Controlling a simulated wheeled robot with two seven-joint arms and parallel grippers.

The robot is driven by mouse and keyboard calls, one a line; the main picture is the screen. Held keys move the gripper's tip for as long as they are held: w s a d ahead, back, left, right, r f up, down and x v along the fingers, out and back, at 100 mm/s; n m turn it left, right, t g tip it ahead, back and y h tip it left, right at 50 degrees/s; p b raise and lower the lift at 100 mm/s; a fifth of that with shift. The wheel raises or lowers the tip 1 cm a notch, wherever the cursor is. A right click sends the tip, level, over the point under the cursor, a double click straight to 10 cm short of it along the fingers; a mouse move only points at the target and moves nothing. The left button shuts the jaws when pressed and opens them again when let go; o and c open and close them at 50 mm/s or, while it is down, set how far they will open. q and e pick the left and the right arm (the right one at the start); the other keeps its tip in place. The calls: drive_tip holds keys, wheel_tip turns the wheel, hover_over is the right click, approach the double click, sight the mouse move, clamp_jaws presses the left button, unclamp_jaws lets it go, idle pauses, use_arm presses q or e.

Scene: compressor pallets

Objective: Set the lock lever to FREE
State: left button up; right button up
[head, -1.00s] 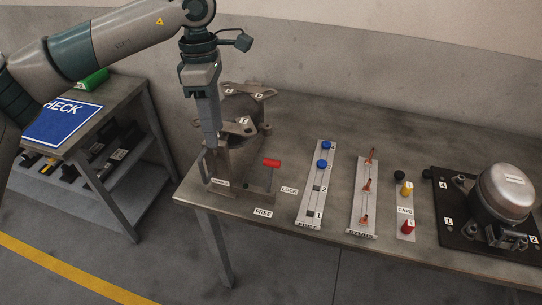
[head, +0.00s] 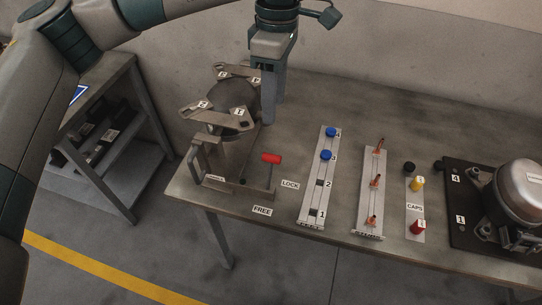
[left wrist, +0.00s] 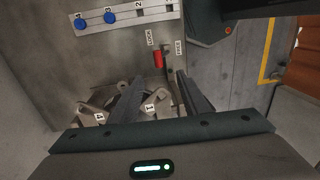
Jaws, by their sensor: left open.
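The lock lever has a red handle (head: 271,158) and stands at the right front of the metal fixture (head: 225,160). The handle is on the side of the LOCK label (head: 290,184), apart from the FREE label (head: 262,210) nearer the table's front edge. My left gripper (head: 268,120) points down, open and empty, at the fixture's right side, beyond the red handle. In the left wrist view the red handle (left wrist: 158,60) shows ahead of and between the spread fingers (left wrist: 155,85), not touching them. My right gripper is not in view.
Numbered brackets (head: 215,112) top the fixture, close to my left gripper. To the right stand a strip with blue feet (head: 326,155), a strip of studs (head: 376,181), caps (head: 417,184) and a compressor (head: 520,185). Bare table (head: 330,100) lies behind them.

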sight(271, 157)
use_arm(q)
drive_tip(key=f+p, duration=0.2)
drive_tip(key=f, duration=0.3)
drive_tip(key=s+f+p, duration=0.1)
drive_tip(key=f+p, duration=0.1)
drive_tip(key=f, duration=0.4)
drive_tip(key=f+p, duration=0.2)
drive_tip(key=f, duration=0.3)
drive_tip(key=shift+s+a+f, duration=0.15)
drive_tip(key=shift+s+a, duration=0.1)
drive_tip(key=shift+a, duration=0.05)
drive_tip(key=shift+f, duration=0.55)
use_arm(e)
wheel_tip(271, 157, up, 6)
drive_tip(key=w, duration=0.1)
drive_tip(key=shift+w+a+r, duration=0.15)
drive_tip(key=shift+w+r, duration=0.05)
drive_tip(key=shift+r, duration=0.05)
use_arm(q)
drive_tip(key=shift+c, duration=0.7)
